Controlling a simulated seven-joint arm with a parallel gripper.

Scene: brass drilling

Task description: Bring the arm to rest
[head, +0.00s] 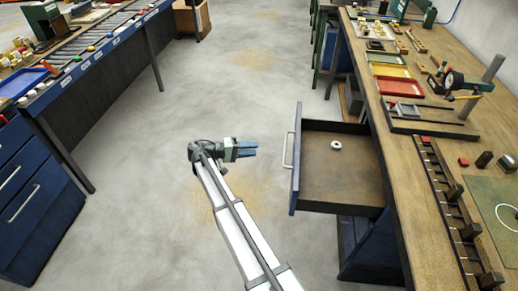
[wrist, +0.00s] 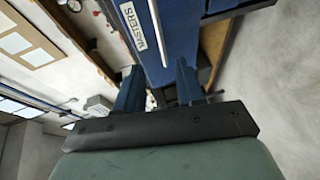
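My gripper (head: 254,149) is held out over the open floor, left of the pulled-out drawer (head: 345,185). Its blue fingers point right towards the blue drawer front (head: 296,170), with a visible gap between the fingertips and the handle (head: 288,150). In the wrist view the two fingers (wrist: 159,75) stand apart with nothing held between them. The blue drawer front with a label reading MASTERS (wrist: 140,28) shows beyond them.
The drawer hangs open from the right workbench (head: 435,135), which carries trays, a dial gauge stand (head: 455,82) and a dark rack (head: 455,215). A blue-framed bench (head: 85,55) and drawer cabinet (head: 35,200) stand at left. The floor (head: 235,90) between is clear.

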